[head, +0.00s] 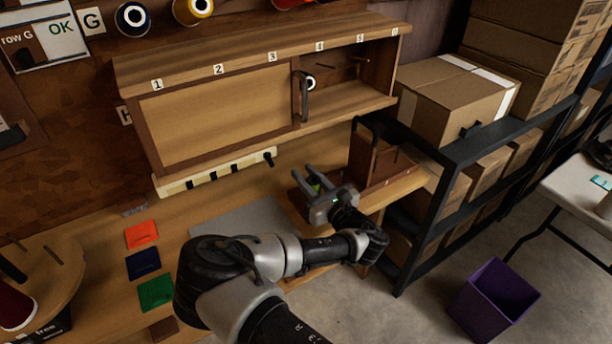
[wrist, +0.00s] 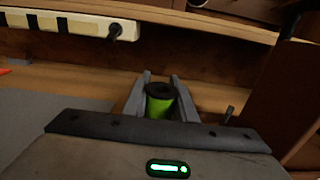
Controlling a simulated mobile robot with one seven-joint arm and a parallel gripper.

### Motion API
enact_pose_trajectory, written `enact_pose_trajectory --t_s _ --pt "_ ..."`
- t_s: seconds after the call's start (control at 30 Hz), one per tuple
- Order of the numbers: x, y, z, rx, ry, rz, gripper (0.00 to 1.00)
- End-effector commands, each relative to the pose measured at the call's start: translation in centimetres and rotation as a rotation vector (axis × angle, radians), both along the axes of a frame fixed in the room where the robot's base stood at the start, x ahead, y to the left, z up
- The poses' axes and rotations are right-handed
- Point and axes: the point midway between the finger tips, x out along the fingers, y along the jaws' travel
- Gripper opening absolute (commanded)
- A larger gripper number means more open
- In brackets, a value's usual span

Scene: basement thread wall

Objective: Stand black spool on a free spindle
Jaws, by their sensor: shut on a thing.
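My gripper (head: 314,180) is low over the wooden bench, in front of the cabinet. In the wrist view its fingers (wrist: 160,92) are closed around a small upright cylinder (wrist: 159,104) with a dark top and lime-green side; whether it is the black spool I cannot tell. Its lower end is hidden by my gripper. Bare spindles (head: 349,68) stick out in the open right part of the numbered cabinet. A dark spool with a white core (head: 309,83) sits there near the sliding door's edge, partly hidden by a dark handle.
The cabinet's sliding panel (head: 215,115) covers its left part. A wooden caddy (head: 378,160) with a handle stands just right of my gripper. A power strip (head: 215,173) runs under the cabinet. A round stand (head: 62,282) with pegs is at left.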

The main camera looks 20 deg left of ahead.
Motion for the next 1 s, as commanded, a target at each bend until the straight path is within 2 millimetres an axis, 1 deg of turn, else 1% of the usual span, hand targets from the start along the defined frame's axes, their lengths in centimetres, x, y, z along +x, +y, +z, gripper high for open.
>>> enact_pose_trajectory --t_s 0.27,0.57,0.7,0.73,0.83,0.87,1.0 --pt "-0.01 0.01 -0.03 0.0 0.0 0.0 0.04" --pt "-0.01 0.01 -0.84 0.0 0.0 0.0 0.04" --pt "-0.01 0.01 -0.65 0.0 0.0 0.0 0.04" --pt "-0.01 0.01 -0.65 0.0 0.0 0.0 0.26" --pt "-0.01 0.01 -0.64 0.0 0.0 0.0 0.43" --pt "-0.01 0.01 -0.64 0.0 0.0 0.0 0.47" --pt "-0.01 0.01 -0.65 0.0 0.0 0.0 0.47"
